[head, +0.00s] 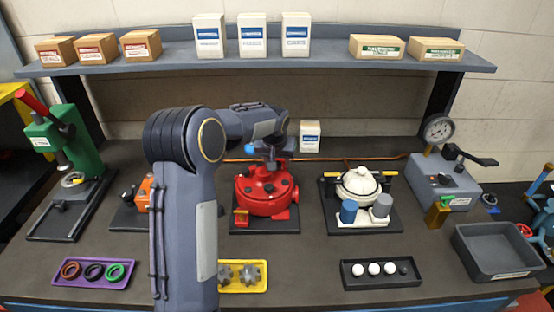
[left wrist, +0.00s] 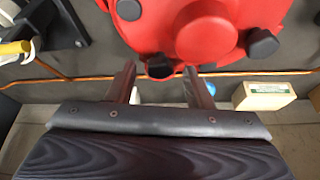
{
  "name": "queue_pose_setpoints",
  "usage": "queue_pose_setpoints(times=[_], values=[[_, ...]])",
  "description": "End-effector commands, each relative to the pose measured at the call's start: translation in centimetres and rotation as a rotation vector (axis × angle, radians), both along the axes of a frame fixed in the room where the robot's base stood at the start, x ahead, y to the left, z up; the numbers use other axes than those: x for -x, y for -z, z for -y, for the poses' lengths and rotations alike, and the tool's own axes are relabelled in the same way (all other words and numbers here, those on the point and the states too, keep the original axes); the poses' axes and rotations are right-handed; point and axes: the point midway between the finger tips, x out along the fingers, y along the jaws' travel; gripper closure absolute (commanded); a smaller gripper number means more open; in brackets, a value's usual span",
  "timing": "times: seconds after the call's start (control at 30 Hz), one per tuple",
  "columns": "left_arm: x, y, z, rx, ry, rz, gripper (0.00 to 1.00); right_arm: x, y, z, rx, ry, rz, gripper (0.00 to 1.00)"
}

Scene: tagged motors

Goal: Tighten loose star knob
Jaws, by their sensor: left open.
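The red round motor housing (head: 262,194) stands on a dark base plate near the middle of the bench, with several black knobs around its top. In the left wrist view the red housing (left wrist: 205,36) fills the upper part, with black star knobs at its rim. One knob (left wrist: 160,68) shows at the gap between the fingertips of my left gripper (left wrist: 163,74). The fingers are apart, and I cannot tell whether they touch it. In the head view my left gripper (head: 270,158) is above the back of the housing, partly hidden by my arm. Which knob is loose does not show.
A white motor (head: 360,185) stands to the right and an orange unit (head: 146,192) to the left. In front are a purple tray (head: 75,282), a yellow tray (head: 262,286) with grey star-shaped parts, and a black tray (head: 380,284). A shelf (head: 330,58) with boxes spans the back.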

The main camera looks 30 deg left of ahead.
Motion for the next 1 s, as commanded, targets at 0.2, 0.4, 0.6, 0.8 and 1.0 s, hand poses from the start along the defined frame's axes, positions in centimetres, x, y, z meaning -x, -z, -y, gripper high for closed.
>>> queue_pose_setpoints(times=[0.2,0.4,0.6,0.8,1.0], values=[[0.0,-0.01,0.02,0.0,0.0,0.0,0.62,0.0,0.02,0.0,0.0,0.0,0.0,0.64],[0.0,-0.03,0.02,0.0,0.0,0.0,0.89,0.0,0.02,0.0,0.0,0.0,0.0,0.64],[0.02,-0.03,0.02,0.0,0.004,0.0,0.98,0.0,0.02,0.0,0.0,0.0,0.0,0.64],[0.04,-0.03,-0.07,0.001,0.046,0.0,0.98,0.0,0.1,0.0,0.0,0.0,0.0,0.64],[0.08,0.02,-0.24,0.001,0.16,0.0,0.98,0.0,0.23,0.0,0.0,0.0,0.0,0.64]])
